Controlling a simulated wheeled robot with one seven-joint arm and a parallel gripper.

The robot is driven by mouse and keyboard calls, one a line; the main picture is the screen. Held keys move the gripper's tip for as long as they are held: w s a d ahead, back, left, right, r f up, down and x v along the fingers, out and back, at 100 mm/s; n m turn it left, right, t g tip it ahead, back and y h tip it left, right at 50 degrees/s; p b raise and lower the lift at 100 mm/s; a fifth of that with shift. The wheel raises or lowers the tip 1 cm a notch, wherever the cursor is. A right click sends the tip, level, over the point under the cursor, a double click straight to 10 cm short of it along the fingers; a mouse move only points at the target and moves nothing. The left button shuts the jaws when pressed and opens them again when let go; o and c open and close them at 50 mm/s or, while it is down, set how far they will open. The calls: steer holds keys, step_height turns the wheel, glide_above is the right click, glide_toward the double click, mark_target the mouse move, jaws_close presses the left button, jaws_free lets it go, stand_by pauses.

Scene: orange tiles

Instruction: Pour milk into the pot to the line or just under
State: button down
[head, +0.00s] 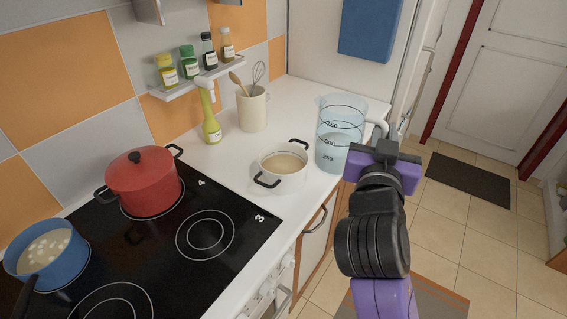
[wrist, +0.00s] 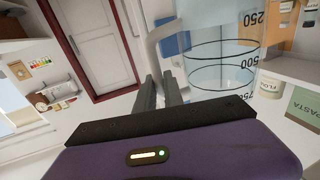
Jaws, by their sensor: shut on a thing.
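A clear, bluish measuring jug (head: 338,150) with black rings marked 250, 500 and 750 is upright at the counter's right edge. It also shows close up in the wrist view (wrist: 222,68). My gripper (head: 380,133) is shut on its handle, on the jug's right side; the fingers (wrist: 161,85) show in the wrist view. The jug's lower part looks bluer, but I cannot tell what liquid it holds. A small white pot (head: 283,183) with black handles stands on the counter just left of the jug. It has beige contents; I see no line inside it.
A black hob (head: 160,245) carries a lidded red pot (head: 145,188) and a blue saucepan (head: 45,275) with white pieces inside. A yellow-green bottle (head: 211,125) and a utensil crock (head: 252,108) stand by the wall. The counter behind the white pot is clear.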

steer(key=shift+f, duration=0.5)
steer(key=s+f+n+y, duration=0.1)
steer(key=s+f, duration=0.4)
steer(key=f, duration=0.7)
steer(key=s+f+n+y, duration=0.1)
steer(key=s+f+y, duration=0.2)
steer(key=f, duration=1)
steer(key=s+f+n+t+y, duration=0.1)
steer(key=s+f+n+y, duration=0.1)
steer(key=s+f, duration=0.6)
step_height(320, 180, down, 4)
steer(key=shift+f, duration=0.15)
steer(key=shift+w+d, duration=0.1)
steer(key=shift+w, duration=0.05)
